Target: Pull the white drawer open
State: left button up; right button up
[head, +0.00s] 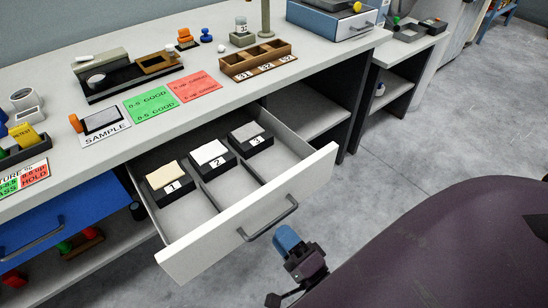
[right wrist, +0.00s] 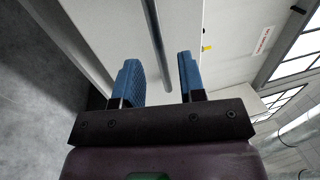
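The white drawer (head: 248,222) is pulled well out from under the counter in the head view. Its grey bar handle (head: 268,222) is on the front panel. Three black boxes marked 1 (head: 170,185), 2 (head: 213,158) and 3 (head: 250,137) sit inside. My right gripper (head: 287,240), with blue fingers, is just in front of the handle. In the right wrist view its fingers (right wrist: 160,80) are apart, with the handle (right wrist: 157,45) showing between their lines; I cannot tell whether they touch it. My left gripper is out of view.
A blue drawer (head: 62,215) is at the left, shut. The counter above holds a wooden tray (head: 258,62), green card (head: 151,104), red card (head: 194,86) and other items. Open shelves (head: 305,112) lie to the right. Grey floor in front is clear.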

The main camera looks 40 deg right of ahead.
jog(key=s+f, duration=0.1)
jog(key=s, duration=0.5)
jog(key=shift+s+f, duration=0.15)
jog(key=shift+s, duration=0.1)
jog(key=shift+d, duration=0.1)
notch_tip(320, 180, down, 4)
jog(key=w+a+n+g+y+p, duration=0.1)
jog(key=n+g+y, duration=0.15)
jog(key=n, duration=0.55)
jog(key=a+n+g+y, duration=0.2)
jog(key=n+g, duration=0.2)
jog(key=n, duration=0.4)
pick_arm(q)
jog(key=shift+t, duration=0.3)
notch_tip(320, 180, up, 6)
jog(key=p, duration=0.5)
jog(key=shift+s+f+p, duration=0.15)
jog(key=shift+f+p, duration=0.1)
jog(key=shift+p, duration=0.1)
pick_arm(e)
jog(key=s+d+r+n+g+h, duration=0.2)
jog(key=d+h, duration=0.3)
jog(key=d, duration=0.4)
jog(key=shift+s+d+r+n+g, duration=0.15)
jog(key=shift+r+n+g, duration=0.25)
jog(key=shift+r, duration=0.3)
